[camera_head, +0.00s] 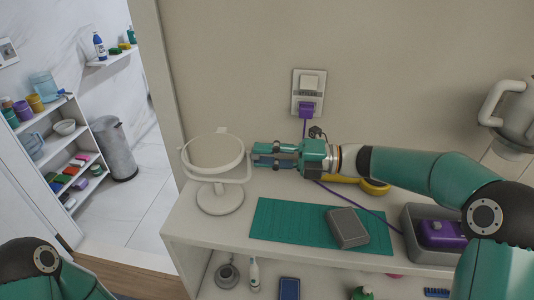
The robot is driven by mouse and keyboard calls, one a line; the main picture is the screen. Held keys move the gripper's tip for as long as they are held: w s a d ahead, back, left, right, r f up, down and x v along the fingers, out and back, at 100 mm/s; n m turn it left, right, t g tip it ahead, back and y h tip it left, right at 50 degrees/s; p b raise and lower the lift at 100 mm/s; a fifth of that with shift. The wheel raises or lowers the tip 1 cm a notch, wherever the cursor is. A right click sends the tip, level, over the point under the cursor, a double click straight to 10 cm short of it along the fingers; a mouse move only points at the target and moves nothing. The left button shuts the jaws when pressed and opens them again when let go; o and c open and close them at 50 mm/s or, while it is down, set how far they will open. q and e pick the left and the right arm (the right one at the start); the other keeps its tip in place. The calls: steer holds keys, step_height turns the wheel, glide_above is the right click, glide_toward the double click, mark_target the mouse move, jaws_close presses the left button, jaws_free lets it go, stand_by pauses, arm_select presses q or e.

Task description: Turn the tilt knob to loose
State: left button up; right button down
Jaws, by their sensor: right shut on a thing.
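My right gripper (256,154) reaches in from the right, level with the mirror's right side. Its fingers are shut at the bracket's right end, where the tilt knob sits; the knob itself is hidden between them. I cannot read the knob's setting. My left gripper is out of view; only part of my left arm shows at the bottom left.
A teal mat (285,222) with a grey block (347,228) lies on the counter (185,222). A grey bin (410,212) holds a purple item (443,234). A purple plug (306,110) with a cord is in the wall socket.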

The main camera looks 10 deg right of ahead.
steer(key=shift+f, duration=0.15)
steer(key=c, duration=0.9)
jaws_free()
steer(key=shift+w, duration=0.1)
steer(key=v, duration=1.2)
steer(key=shift+f, duration=0.1)
